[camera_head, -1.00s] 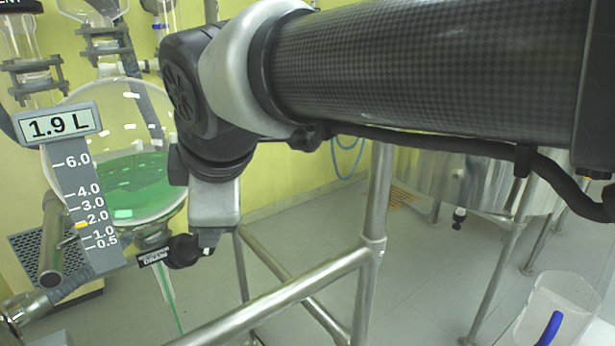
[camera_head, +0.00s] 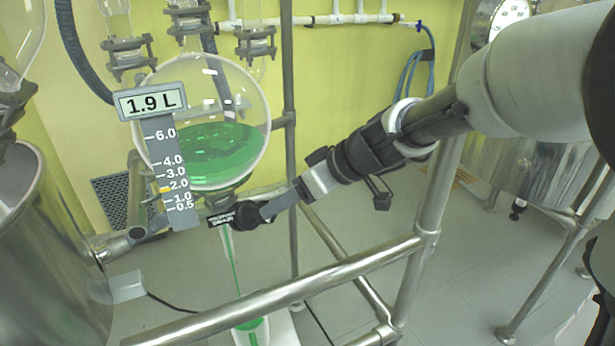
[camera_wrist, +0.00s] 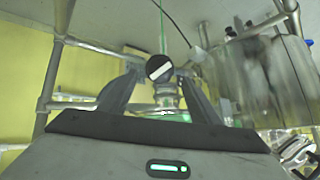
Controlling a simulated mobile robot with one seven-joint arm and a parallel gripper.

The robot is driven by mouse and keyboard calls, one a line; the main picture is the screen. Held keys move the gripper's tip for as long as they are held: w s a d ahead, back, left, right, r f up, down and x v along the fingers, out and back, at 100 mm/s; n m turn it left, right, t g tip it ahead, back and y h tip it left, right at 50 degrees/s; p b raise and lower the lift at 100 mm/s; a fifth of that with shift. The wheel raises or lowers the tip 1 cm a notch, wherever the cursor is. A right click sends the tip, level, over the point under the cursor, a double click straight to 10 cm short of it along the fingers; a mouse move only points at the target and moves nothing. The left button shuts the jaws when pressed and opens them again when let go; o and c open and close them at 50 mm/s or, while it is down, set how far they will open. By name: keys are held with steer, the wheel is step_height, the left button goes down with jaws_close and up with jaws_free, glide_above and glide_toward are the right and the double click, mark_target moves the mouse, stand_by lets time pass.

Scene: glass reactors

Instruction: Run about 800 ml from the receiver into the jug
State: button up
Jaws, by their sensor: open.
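The receiver (camera_head: 200,105) is a round glass flask holding green liquid; its display (camera_head: 151,102) reads 1.9 L. Below it is the drain valve with a black knob (camera_head: 248,214), which also shows in the wrist view (camera_wrist: 159,68) with a slanted white bar on its face. A thin green stream (camera_head: 234,262) runs from the outlet down into the jug (camera_head: 252,337), whose lower part is cut off by the picture's edge; some green shows in it. My gripper (camera_head: 268,210) is open, its fingers either side of the knob; contact cannot be told.
A steel frame rail (camera_head: 280,292) crosses in front of the jug. A steel vessel (camera_head: 40,260) stands at the left, and another (camera_head: 500,150) at the back right. Glass columns with clamps (camera_head: 187,20) hang above the receiver.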

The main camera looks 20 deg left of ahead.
steer(key=x, duration=0.6)
steer(key=shift+a+f, duration=0.15)
steer(key=c, duration=1.1)
